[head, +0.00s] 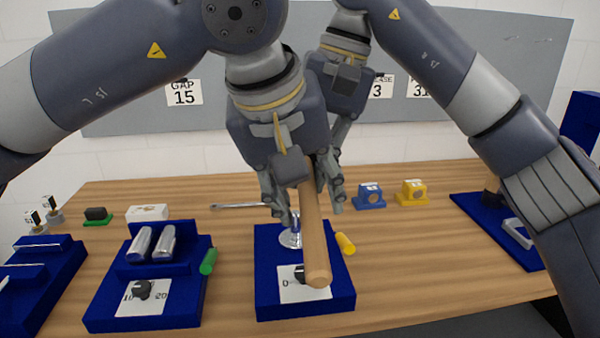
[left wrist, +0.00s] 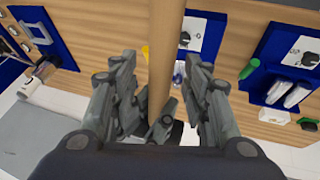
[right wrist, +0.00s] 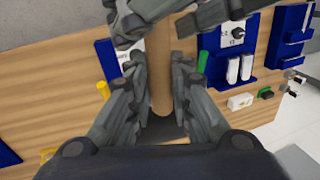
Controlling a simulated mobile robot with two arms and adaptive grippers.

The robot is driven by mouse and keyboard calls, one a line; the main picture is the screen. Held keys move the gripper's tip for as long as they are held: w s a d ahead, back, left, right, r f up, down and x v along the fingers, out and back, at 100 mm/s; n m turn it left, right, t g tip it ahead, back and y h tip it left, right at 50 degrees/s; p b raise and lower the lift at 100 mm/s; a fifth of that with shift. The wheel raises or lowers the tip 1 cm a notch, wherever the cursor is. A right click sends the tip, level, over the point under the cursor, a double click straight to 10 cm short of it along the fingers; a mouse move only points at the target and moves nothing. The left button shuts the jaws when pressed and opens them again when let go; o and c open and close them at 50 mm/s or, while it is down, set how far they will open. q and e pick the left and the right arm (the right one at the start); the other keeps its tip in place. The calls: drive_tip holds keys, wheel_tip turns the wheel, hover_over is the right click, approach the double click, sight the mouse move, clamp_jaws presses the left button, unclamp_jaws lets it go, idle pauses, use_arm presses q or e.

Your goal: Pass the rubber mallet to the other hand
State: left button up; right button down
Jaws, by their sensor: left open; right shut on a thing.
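The rubber mallet shows mainly as a long light-wood handle (head: 313,235), its free end pointing down toward the head camera. My left gripper (head: 310,208) is open, its fingers on either side of the handle; the left wrist view shows gaps between the handle (left wrist: 166,45) and both fingers (left wrist: 160,68). My right gripper (head: 338,140) is farther back, partly hidden behind the left one. In the right wrist view its fingers (right wrist: 160,80) are shut on the handle (right wrist: 160,60). A dark piece (right wrist: 166,132) at the handle's lower end may be the mallet head; the head view hides it.
Below the handle stands a blue fixture (head: 330,305) with a dial. Another blue fixture (head: 108,318) with silver cylinders and a green peg (head: 208,261) is left. Blue (head: 369,197) and yellow (head: 412,194) blocks stand behind. Bare wooden table (head: 420,250) lies to the right.

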use_arm(q)
drive_tip(key=shift+f, duration=0.15)
drive_tip(key=shift+c, duration=0.6)
clamp_jaws()
use_arm(e)
drive_tip(key=c, duration=1.4)
unclamp_jaws()
drive_tip(key=shift+o, duration=0.2)
drive_tip(key=shift+r, duration=0.1)
